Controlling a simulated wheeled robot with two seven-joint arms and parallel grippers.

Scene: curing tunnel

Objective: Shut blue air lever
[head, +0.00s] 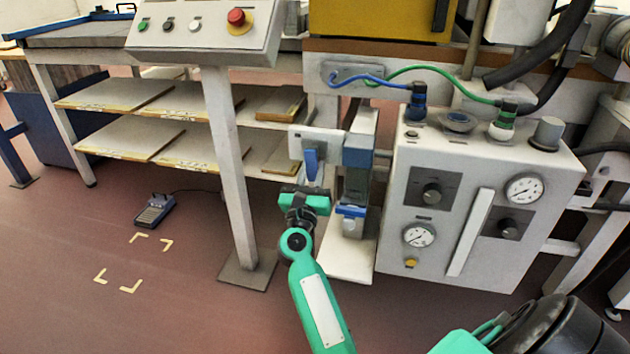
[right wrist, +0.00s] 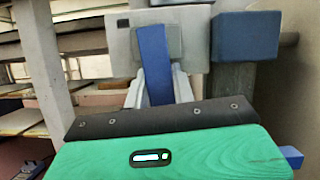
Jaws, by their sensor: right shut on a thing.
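The blue air lever (head: 311,164) hangs down, roughly upright, from a pale grey plate (head: 325,142) on the machine's frame. My right gripper (head: 312,182) has come up to it from below. In the right wrist view the blue lever (right wrist: 153,62) stands between the two grey fingers (right wrist: 156,84), and the gripper is shut on it. The lever's lower end is hidden behind the dark edge of the gripper body. My left gripper is not in view.
A blue-topped filter unit (head: 357,158) stands close to the lever's right. The white gauge panel (head: 465,215) is farther right, with hoses above. A white post (head: 229,160) and shelves (head: 185,100) are at left. A foot pedal (head: 155,209) lies on open floor.

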